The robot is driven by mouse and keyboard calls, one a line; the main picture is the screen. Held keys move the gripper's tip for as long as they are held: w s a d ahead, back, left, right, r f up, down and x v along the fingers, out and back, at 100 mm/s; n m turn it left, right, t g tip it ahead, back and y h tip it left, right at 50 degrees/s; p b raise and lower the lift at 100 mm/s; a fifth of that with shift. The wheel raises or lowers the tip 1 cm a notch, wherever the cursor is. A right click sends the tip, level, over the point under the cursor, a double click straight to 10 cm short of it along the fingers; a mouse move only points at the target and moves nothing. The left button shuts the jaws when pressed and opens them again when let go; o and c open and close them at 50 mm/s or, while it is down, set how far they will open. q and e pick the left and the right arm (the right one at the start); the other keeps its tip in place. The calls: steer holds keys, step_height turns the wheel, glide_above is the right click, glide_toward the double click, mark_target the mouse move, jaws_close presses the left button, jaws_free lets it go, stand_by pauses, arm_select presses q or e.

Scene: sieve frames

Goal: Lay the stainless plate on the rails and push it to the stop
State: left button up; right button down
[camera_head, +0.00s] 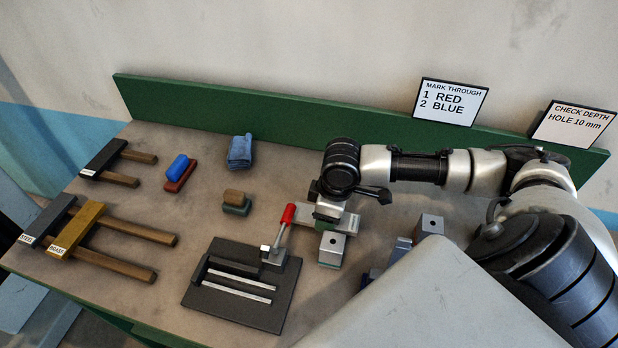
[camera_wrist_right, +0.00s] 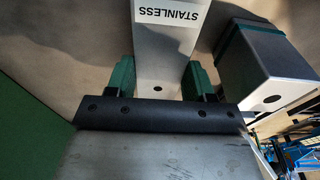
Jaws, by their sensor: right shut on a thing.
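The stainless plate (camera_wrist_right: 165,45) is a silver bar with a white STAINLESS label, between the green fingers of my right gripper (camera_wrist_right: 160,78). In the head view the plate (camera_head: 346,224) is partly hidden by my right gripper (camera_head: 327,214), right of the clamp. The rails (camera_head: 240,291) are two pale parallel strips on a dark base plate (camera_head: 268,319), left of and nearer than my right gripper. A clamp with a red handle (camera_head: 288,214) stands at the base's back right. I cannot make out which part is the stop. My left gripper is not in view.
A silver block (camera_head: 331,250) stands close to my right gripper; another block (camera_head: 430,226) stands further right. The steel (camera_head: 48,221) and brass (camera_head: 78,231) pieces lie left on wooden bars. Brushes and a blue cloth (camera_head: 239,151) lie behind. My arm hides the right side.

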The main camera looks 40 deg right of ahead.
mark_target(310, 213)
steer(key=w+a, duration=0.2)
steer(key=w, duration=0.1)
steer(key=shift+w+a+r+p, duration=0.1)
steer(key=shift+a+r+p, duration=0.15)
steer(key=shift+p, duration=0.1)
steer(key=shift+w+a+f, duration=0.1)
steer(key=shift+f, duration=0.6)
steer(key=shift+c, duration=2.1)
jaws_free()
steer(key=shift+f, duration=0.2)
steer(key=shift+s, duration=0.2)
step_height(310, 213, up, 12)
steer(key=s+d, duration=0.1)
